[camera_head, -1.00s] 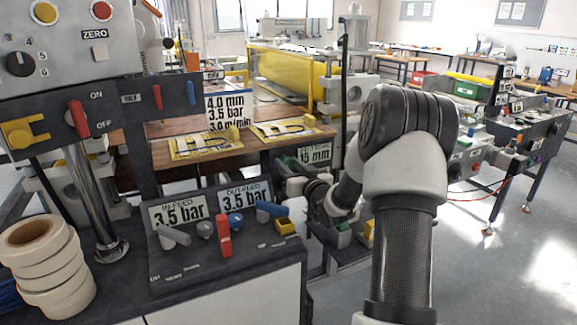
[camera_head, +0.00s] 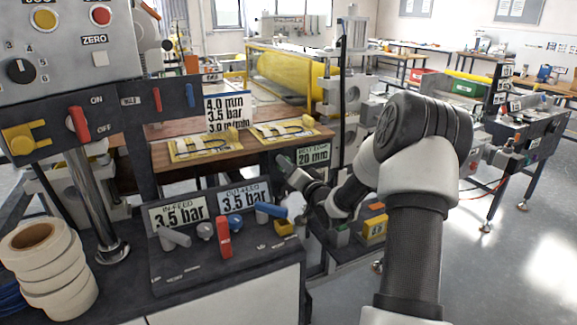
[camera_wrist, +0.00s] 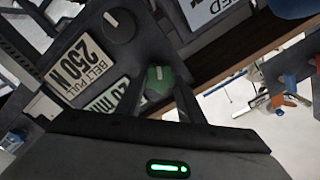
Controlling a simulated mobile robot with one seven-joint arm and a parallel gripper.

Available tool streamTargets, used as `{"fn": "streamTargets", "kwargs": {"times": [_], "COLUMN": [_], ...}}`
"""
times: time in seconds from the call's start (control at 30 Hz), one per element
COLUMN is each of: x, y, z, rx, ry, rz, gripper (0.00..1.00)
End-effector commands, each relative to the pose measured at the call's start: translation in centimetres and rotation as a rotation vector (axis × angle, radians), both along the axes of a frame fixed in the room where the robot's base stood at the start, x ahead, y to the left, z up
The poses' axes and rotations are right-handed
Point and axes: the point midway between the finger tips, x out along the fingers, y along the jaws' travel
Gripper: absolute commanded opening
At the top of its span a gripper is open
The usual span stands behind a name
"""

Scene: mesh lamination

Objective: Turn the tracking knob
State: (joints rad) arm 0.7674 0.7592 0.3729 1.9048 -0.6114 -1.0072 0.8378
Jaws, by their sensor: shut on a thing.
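A green knob (camera_wrist: 160,77) with a pale pointer line sits between my fingertips in the wrist view. My gripper (camera_wrist: 165,92) is shut on it. A small display (camera_wrist: 104,99) beside the knob partly shows; in the head view the display (camera_head: 313,154) by my gripper reads 20 mm. I cannot read a tracking label on the knob. In the head view my gripper (camera_head: 287,165) reaches the panel below the wooden table, and the knob is hidden behind it.
Open floor lies at the right.

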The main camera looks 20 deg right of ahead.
Motion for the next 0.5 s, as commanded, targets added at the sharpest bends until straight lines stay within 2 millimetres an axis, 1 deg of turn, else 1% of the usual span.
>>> {"fn": "streamTargets", "kwargs": {"times": [0.47,0.5], "x": [0.00,0.00], "y": [0.01,0.01], "z": [-0.02,-0.03], "rx": [0.016,0.016], "ry": [0.001,0.001], "rz": [0.000,0.001], "gripper": [0.12,0.36]}}
